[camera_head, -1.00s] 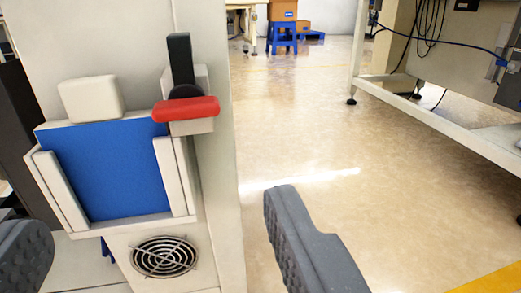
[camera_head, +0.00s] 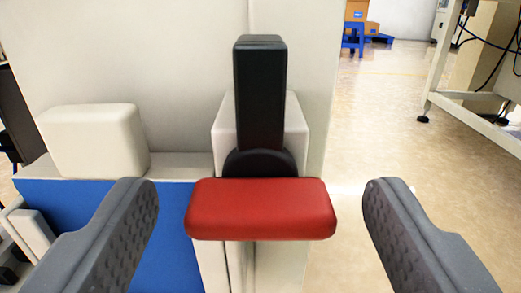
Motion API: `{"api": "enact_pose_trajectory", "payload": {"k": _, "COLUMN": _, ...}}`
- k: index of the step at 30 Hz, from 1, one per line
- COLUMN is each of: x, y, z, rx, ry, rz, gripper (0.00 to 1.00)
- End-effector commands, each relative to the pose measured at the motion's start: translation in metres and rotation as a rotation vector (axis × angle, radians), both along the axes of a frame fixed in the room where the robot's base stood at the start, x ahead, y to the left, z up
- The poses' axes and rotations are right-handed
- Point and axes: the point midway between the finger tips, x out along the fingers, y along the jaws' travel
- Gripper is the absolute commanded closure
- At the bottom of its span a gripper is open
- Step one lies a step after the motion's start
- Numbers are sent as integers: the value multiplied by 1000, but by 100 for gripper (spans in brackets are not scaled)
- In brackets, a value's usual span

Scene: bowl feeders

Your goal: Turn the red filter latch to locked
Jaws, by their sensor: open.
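The red latch (camera_head: 262,209) is a rounded bar lying level across the front of its pale mount (camera_head: 297,130). A black upright piece (camera_head: 260,95) with a round black base stands just behind and above it. The blue filter panel (camera_head: 165,250) is at the lower left, with a white rounded block (camera_head: 95,140) on its top edge. My gripper (camera_head: 262,205) is open, one finger to the left of the red bar and one to its right. Gaps show on both sides, and I see no contact. The panel's lower part is out of view.
The pale machine wall (camera_head: 180,60) stands behind the latch. To the right is open, shiny floor (camera_head: 375,130). A white-legged bench (camera_head: 470,110) with hanging cables is at the far right. Cardboard boxes (camera_head: 358,12) on a blue stand are far back.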

Motion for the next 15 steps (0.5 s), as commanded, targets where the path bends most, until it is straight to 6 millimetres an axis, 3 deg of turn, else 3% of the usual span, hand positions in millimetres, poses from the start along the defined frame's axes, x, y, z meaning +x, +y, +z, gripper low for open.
{"api": "enact_pose_trajectory", "payload": {"k": 12, "x": 9, "y": -1, "z": 0, "rx": -1, "ry": 1, "rz": 0, "gripper": 31}}
{"api": "enact_pose_trajectory", "payload": {"k": 13, "x": 9, "y": -1, "z": 0, "rx": -1, "ry": 2, "rz": 0, "gripper": 34}}
{"api": "enact_pose_trajectory", "payload": {"k": 15, "x": 9, "y": -1, "z": 0, "rx": 0, "ry": 1, "rz": 0, "gripper": 53}}
